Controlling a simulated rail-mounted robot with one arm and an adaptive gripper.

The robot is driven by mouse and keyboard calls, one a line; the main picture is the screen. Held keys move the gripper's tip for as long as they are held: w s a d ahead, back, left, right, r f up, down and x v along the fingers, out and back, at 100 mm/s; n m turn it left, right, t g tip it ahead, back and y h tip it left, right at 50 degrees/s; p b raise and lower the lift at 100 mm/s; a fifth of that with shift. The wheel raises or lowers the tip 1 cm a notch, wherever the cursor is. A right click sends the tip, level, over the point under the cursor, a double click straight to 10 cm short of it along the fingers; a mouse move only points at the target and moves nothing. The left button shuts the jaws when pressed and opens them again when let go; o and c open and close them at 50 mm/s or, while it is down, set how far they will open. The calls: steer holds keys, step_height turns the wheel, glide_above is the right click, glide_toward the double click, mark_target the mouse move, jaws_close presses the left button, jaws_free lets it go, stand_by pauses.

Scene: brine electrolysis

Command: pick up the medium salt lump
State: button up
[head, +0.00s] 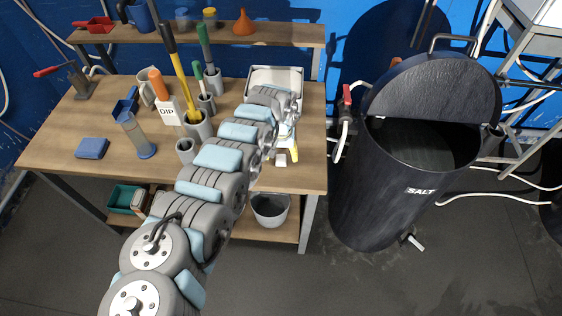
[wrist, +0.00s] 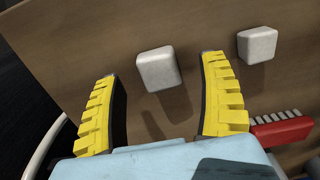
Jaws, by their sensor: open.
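Two white salt lumps show in the wrist view. One lump (wrist: 158,68) lies on the wooden table, in the picture between and just ahead of my fingertips. The other lump (wrist: 257,45) lies to the right, outside the right finger, and looks slightly smaller. I cannot tell for certain which is the medium one. My gripper (wrist: 162,78) has its two yellow ribbed fingers spread wide and empty, above the table. In the head view a small pale lump (head: 281,159) shows near the table's front edge, with my arm reaching over the table and partly hiding the area.
A red brush (wrist: 284,132) lies close beside the right finger. In the head view a white tray (head: 275,73) stands at the back right of the table. A dark salt drum (head: 380,195) stands right.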

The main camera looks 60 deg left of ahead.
step_height(320, 180, down, 2)
steer(key=shift+d+f, duration=0.1)
steer(key=shift+d, duration=0.05)
steer(key=c, duration=1)
step_height(320, 180, up, 4)
steer(key=shift+s+f+p, duration=0.1)
steer(key=shift+s+p, duration=0.05)
steer(key=shift+p, duration=0.55)
steer(key=s+d+r+p, duration=0.1)
steer(key=r, duration=0.1)
steer(key=s+d+r+p, duration=0.1)
steer(key=d+r, duration=0.1)
steer(key=s+d+r+p, duration=0.1)
steer(key=r+p, duration=0.1)
steer(key=shift+s+d+r, duration=0.15)
steer(key=shift+s, duration=0.2)
steer(key=s+d+r+p, duration=0.1)
steer(key=d+p, duration=0.1)
steer(key=p, duration=0.2)
steer(key=s+d+r+p, duration=0.1)
steer(key=s+d+p, duration=0.1)
steer(key=p, duration=0.2)
steer(key=s+d+r+p, duration=0.1)
steer(key=s+d+p, duration=0.1)
steer(key=p, duration=0.1)
steer(key=shift+r+p, duration=0.1)
steer(key=shift+p, duration=0.3)
